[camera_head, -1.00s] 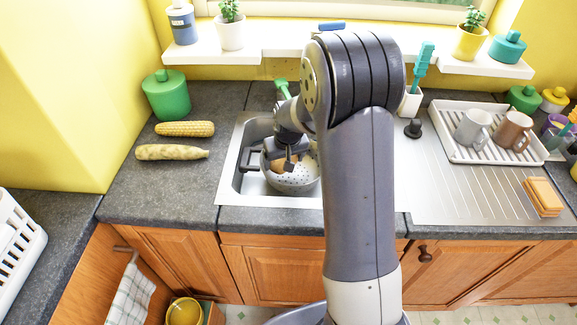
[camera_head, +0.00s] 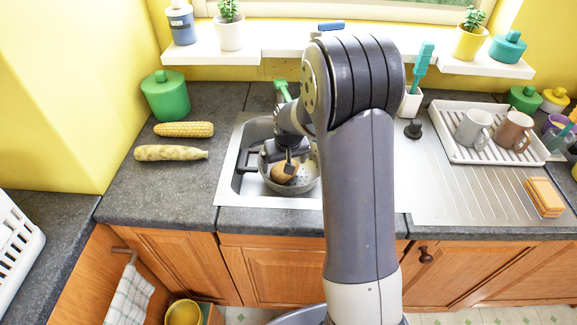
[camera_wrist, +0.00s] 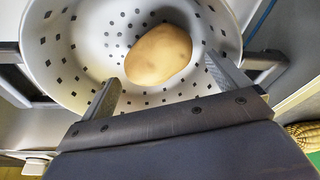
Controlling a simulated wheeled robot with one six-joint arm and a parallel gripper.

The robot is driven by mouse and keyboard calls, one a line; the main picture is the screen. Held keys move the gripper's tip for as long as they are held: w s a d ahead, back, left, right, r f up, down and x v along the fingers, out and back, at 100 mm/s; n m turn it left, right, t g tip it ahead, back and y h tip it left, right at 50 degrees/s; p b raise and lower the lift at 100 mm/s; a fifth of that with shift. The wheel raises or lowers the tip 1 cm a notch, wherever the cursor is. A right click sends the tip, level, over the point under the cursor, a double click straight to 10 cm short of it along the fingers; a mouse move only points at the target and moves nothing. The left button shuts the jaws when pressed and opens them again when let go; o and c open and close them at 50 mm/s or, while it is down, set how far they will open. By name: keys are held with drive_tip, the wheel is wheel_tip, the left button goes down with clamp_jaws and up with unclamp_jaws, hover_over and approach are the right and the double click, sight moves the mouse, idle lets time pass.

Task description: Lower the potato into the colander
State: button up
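The tan potato (camera_head: 284,173) lies inside the grey, perforated colander (camera_head: 308,185), which sits in the sink basin. In the wrist view the potato (camera_wrist: 158,55) rests against the colander's inner surface (camera_wrist: 85,45). My gripper (camera_head: 290,160) is over the colander, pointing down. In the wrist view the fingers of my gripper (camera_wrist: 161,69) are spread wide, with gaps between them and the potato, so it is open and holds nothing. My arm hides the right part of the sink in the head view.
A corn cob (camera_head: 184,129) and a pale elongated vegetable (camera_head: 171,153) lie on the counter (camera_head: 135,200) left of the sink. A green jar (camera_head: 166,97) stands behind them. A dish rack (camera_head: 460,150) with two mugs stands to the right. The front left counter is clear.

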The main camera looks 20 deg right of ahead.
drive_tip(key=shift+a, duration=0.1)
drive_tip(key=v, duration=1)
drive_tip(key=shift+r+b, duration=0.35)
drive_tip(key=shift+r, duration=0.05)
drive_tip(key=shift+f, duration=0.1)
drive_tip(key=x, duration=1)
drive_tip(key=shift+f+p, duration=0.25)
drive_tip(key=shift+p, duration=0.1)
